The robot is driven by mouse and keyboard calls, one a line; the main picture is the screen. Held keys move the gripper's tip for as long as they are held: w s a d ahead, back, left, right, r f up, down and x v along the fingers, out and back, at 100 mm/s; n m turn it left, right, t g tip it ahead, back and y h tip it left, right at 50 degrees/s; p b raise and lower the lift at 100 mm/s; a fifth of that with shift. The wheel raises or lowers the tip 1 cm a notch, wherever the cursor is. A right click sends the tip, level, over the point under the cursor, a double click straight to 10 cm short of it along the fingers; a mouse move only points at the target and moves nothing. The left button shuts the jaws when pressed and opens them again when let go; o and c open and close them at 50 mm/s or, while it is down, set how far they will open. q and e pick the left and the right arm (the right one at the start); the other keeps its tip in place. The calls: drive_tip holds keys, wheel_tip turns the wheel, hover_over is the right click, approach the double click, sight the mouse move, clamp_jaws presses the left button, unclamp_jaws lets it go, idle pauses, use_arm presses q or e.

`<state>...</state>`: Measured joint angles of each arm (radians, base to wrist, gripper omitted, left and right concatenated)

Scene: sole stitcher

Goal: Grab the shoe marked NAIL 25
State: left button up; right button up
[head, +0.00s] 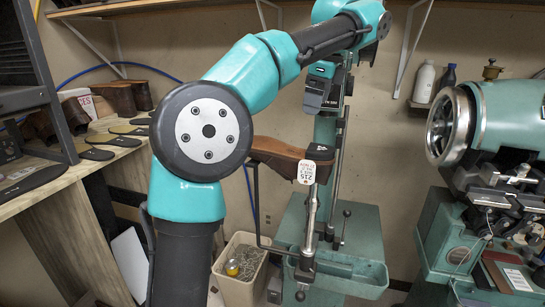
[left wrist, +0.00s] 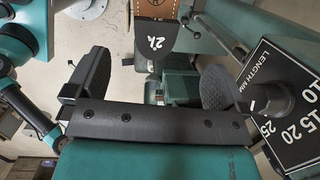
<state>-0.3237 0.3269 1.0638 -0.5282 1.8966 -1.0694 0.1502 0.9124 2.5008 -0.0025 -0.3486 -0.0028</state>
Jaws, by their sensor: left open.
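A brown shoe (head: 285,155) is held sole up on the teal stitching machine. A white tag (head: 306,172) hangs at its right end; an upside-down 25 shows on it, and the other print is too small to read surely. My left gripper (head: 350,72) is above the shoe's right end, by the machine head. In the left wrist view its two dark fingers (left wrist: 153,85) stand wide apart with nothing between them. The shoe's brown and dark end (left wrist: 155,28), with a white hand-written mark, lies beyond the fingertips, apart from them. My right gripper is not in view.
A black LENGTH MM scale plate (left wrist: 295,100) is close beside the right finger. A bin (head: 240,272) stands below the shoe. A bench (head: 75,172) with soles and other shoes is left; another teal machine (head: 500,120) is right.

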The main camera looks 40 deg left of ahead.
sight(282, 148)
use_arm(q)
drive_tip(key=a, duration=0.2)
drive_tip(key=s+a+r+g+y, duration=0.1)
drive_tip(key=shift+a+n, duration=0.25)
drive_tip(key=shift+n, duration=0.05)
drive_tip(key=shift+f, duration=0.1)
drive_tip(key=x, duration=1.2)
drive_tip(key=shift+s+a, duration=0.1)
drive_tip(key=shift+x, duration=2.6)
drive_tip(key=shift+c, duration=0.2)
